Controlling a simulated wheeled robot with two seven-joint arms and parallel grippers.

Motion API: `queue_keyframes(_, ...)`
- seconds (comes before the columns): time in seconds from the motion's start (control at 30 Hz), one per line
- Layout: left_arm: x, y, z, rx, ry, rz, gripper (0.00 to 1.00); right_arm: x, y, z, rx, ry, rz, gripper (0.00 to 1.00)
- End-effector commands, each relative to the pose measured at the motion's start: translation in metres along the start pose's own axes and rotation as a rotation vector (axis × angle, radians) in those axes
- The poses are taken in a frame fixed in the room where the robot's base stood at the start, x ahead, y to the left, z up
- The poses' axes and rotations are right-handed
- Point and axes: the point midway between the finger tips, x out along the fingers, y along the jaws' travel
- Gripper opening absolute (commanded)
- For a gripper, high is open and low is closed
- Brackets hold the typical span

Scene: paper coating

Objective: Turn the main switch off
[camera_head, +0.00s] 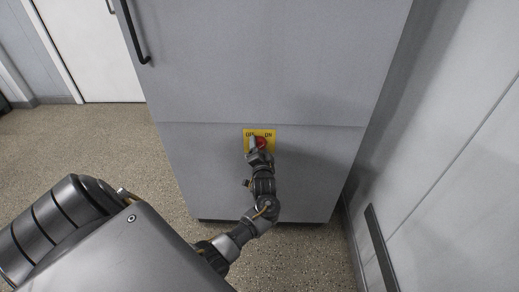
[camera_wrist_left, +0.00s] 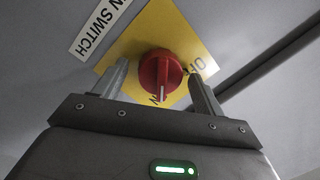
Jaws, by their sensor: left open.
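The main switch is a red round knob (camera_head: 261,142) on a yellow plate (camera_head: 270,133) on the front of the grey cabinet. The plate reads OFF at left and ON at right in the head view. In the left wrist view the red knob (camera_wrist_left: 161,70) has a pale mark on its lower side, toward the ON lettering. My left gripper (camera_head: 257,147) is at the plate and covers part of it. In the left wrist view my left gripper (camera_wrist_left: 160,76) is open, with one finger on each side of the knob. Gaps show between fingers and knob. My right gripper is not in view.
The tall grey cabinet (camera_head: 270,60) stands in front of me. A white label (camera_wrist_left: 98,25) ending in SWITCH is beside the plate. A grey wall (camera_head: 450,180) is close on the right. Speckled floor (camera_head: 90,140) is open on the left, with a white door (camera_head: 90,50) behind.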

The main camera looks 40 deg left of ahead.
Motion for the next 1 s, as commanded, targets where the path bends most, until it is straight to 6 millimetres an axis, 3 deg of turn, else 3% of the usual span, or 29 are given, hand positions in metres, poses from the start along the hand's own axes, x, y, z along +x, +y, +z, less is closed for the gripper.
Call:
queue_keyframes(0.13, 0.000, 0.000, 0.000, 0.000, 0.000, 0.000, 0.71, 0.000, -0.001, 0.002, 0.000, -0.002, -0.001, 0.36)
queue_keyframes(0.47, 0.000, 0.000, 0.000, 0.000, 0.000, 0.000, 0.28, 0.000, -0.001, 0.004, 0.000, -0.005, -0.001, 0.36)
queue_keyframes(0.83, -0.001, -0.001, -0.001, -0.068, -0.006, 0.008, 0.26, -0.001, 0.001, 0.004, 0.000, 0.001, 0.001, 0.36)
queue_keyframes(1.0, -0.001, -0.001, -0.001, -0.178, -0.014, 0.019, 0.26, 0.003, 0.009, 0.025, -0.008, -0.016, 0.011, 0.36)
